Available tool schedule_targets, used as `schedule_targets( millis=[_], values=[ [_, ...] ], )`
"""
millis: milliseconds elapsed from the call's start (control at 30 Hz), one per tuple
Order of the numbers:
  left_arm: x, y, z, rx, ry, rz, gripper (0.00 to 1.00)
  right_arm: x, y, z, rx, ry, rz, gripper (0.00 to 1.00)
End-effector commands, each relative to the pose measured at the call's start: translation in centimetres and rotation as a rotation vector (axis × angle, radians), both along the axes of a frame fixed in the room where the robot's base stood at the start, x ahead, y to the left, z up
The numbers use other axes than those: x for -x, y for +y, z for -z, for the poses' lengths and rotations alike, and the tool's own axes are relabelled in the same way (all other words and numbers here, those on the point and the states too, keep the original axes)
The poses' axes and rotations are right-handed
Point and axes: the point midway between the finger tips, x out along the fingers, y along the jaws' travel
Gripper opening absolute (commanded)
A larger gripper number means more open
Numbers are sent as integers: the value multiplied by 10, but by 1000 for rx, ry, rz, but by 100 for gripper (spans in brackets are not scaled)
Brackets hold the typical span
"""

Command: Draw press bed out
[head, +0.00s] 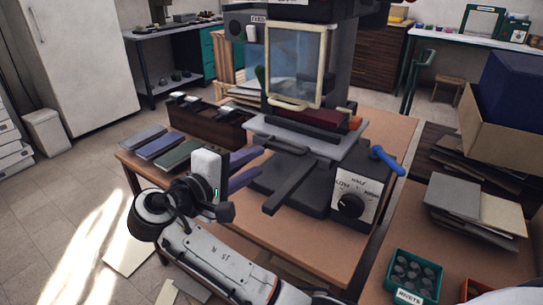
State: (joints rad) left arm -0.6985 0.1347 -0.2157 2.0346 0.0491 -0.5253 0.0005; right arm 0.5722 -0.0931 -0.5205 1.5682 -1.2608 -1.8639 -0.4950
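The press stands on the wooden table, with a glass-paned guard (296,65) upright at its front. Its press bed (342,143) is a light grey plate low in the press, with a dark bar handle (290,143) along its front left edge. A dark red cover (322,117) lies on the bed. A dark rail (292,186) sticks out below the bed toward me. My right gripper (260,162) is to the left of the rail and just below the handle. My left gripper is out of view.
A control box (350,199) with a dial and a blue lever (386,160) stands right of the rail. Several covers (160,146) lie at the table's left. A green rivet tray (414,275) and stacked boards (470,205) are at right. The table front is mostly clear.

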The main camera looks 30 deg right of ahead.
Motion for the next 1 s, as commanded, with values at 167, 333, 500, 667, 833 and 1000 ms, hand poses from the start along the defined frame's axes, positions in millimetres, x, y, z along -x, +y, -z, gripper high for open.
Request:
schedule_targets(
  millis=[167, 333, 500, 667, 833, 1000],
  values=[
    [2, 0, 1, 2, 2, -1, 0, -11, -30, 6, 2, 1, 3, 29],
    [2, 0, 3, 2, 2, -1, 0, -23, -58, 12, 1, 0, 2, 29],
    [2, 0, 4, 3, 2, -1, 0, -31, -77, 17, 0, 0, 0, 29],
    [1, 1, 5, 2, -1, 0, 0, -34, -84, 18, -1, -1, 0, 29],
    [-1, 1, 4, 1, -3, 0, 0, -35, -85, 18, -2, 0, -1, 29],
    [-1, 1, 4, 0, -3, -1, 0, -35, -85, 18, -1, -1, -1, 14]
  ],
)
